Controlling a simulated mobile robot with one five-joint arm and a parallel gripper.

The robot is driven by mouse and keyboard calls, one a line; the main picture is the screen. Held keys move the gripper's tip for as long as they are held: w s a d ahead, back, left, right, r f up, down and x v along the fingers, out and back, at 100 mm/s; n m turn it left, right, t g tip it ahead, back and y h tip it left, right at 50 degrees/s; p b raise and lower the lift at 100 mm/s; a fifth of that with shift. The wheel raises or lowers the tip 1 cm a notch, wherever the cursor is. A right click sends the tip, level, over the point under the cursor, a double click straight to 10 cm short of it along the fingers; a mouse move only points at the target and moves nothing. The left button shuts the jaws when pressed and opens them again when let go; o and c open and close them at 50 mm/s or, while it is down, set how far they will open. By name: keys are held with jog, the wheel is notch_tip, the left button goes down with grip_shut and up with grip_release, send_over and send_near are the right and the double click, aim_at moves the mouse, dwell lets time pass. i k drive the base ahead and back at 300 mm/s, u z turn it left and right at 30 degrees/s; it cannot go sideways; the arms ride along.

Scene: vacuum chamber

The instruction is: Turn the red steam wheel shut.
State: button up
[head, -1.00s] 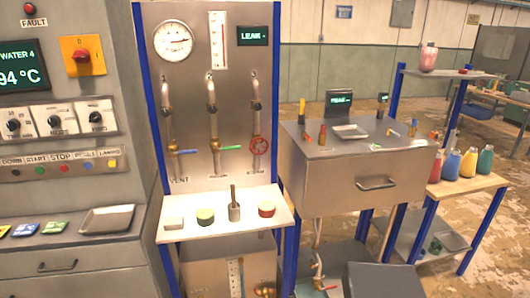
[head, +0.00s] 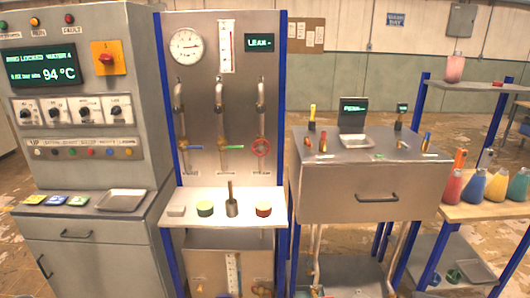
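The red steam wheel (head: 261,146) is a small round handwheel on the right-hand pipe of the upright metal valve panel (head: 222,178). It is seen nearly face-on, and how far it is turned cannot be told. To its left are a pipe with a green lever (head: 230,147) and a pipe with a blue lever (head: 190,148). A display at the panel's top right (head: 259,42) reads "LEAK". My gripper is not in view.
A white shelf (head: 184,221) juts out below the panel, holding a green-topped tin (head: 205,208), a red-topped tin (head: 264,209) and a pot with a stick (head: 232,207). A control cabinet (head: 83,125) stands left, a drawer bench (head: 345,190) right.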

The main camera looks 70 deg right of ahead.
aim_at(261, 147)
jog(key=z, duration=0.45)
jog(key=i, duration=1.05)
jog(key=u, duration=0.15)
